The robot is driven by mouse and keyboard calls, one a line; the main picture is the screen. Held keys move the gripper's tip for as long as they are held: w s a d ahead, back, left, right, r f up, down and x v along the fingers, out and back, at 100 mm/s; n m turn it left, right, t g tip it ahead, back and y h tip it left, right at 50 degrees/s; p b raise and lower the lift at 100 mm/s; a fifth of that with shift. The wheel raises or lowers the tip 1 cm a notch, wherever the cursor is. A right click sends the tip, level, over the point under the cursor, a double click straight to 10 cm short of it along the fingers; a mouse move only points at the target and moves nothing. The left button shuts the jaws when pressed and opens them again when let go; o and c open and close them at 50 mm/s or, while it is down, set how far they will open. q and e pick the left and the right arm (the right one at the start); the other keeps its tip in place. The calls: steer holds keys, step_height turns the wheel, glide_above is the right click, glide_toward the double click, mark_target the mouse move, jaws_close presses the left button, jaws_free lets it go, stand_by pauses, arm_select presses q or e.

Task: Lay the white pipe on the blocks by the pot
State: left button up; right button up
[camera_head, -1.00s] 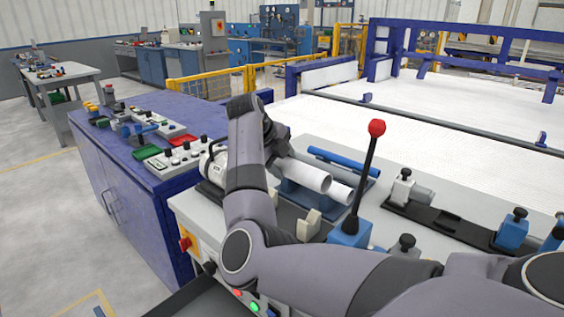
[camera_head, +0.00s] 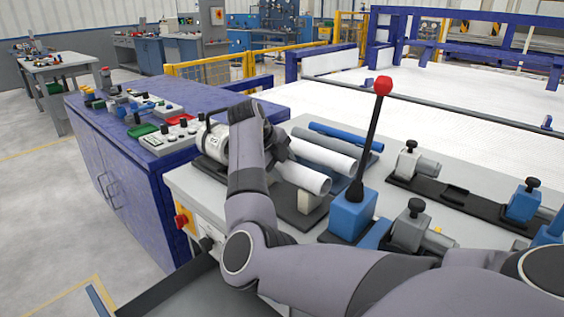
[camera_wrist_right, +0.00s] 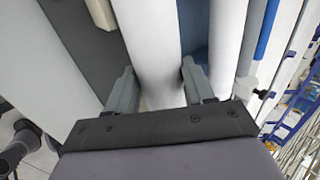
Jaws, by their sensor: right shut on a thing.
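The white pipe (camera_head: 303,177) is held in my right gripper (camera_head: 278,152), whose fingers are largely hidden by my wrist. In the right wrist view the fingers (camera_wrist_right: 160,85) are on either side of the white pipe (camera_wrist_right: 150,40). A pale block (camera_head: 308,203) shows below the pipe's near end in the head view; in the wrist view a pale block (camera_wrist_right: 102,14) lies left of the pipe. I cannot tell whether pipe and block touch. The white pot (camera_head: 213,142) lies left of my wrist. My left gripper is out of view.
A second white pipe (camera_head: 328,154) and a blue pipe (camera_head: 340,136) lie behind the held pipe, on the blue rack's side. A red-knobbed lever (camera_head: 369,140) stands upright on a blue box (camera_head: 352,214) to the right. Dark plates with clamps (camera_head: 408,162) lie farther right.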

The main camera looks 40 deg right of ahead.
steer(key=o, duration=1.2)
